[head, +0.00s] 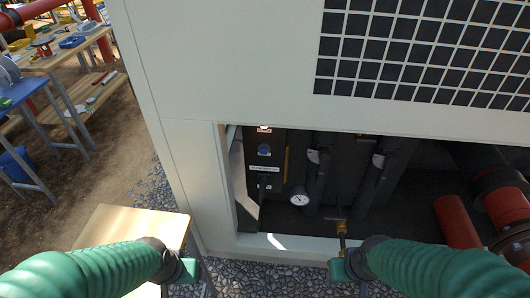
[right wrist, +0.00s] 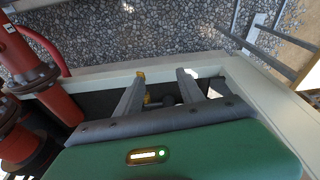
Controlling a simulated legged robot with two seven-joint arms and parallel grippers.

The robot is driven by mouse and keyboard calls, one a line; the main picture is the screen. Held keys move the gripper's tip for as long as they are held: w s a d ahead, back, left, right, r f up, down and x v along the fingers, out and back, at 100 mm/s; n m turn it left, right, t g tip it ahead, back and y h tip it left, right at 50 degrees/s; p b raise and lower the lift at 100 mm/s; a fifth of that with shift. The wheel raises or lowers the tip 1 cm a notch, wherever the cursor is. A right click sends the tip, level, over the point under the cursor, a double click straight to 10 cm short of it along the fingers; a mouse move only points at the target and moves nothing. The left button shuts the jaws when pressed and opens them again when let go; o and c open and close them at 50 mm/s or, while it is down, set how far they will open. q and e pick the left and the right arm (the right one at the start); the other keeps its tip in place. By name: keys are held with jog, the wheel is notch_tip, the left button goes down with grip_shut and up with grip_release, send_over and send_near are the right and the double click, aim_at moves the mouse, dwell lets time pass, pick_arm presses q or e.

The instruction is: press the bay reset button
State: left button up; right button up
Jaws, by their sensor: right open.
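A dark control panel (head: 266,200) stands inside the open bay of the pale chiller cabinet (head: 190,100). It carries a round blue button (head: 264,151), a white label (head: 264,168) and a black knob or switch (head: 265,184) below. The label's text is too small to read. My right gripper's two grey fingers are spread apart and empty in the right wrist view (right wrist: 162,88), over the bay's lower edge. In the head view my right gripper (head: 340,268) is low in front of the bay, below and right of the button. My left gripper (head: 188,270) is low and left; its fingers cannot be made out.
A pressure gauge (head: 300,197) and a brass valve (head: 340,228) sit right of the panel. Red pipes (head: 458,222) fill the right side. The bay's pale frame (head: 228,180) bounds the opening. A wooden tabletop (head: 130,228) stands at lower left, near my left arm.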

dwell(0.3)
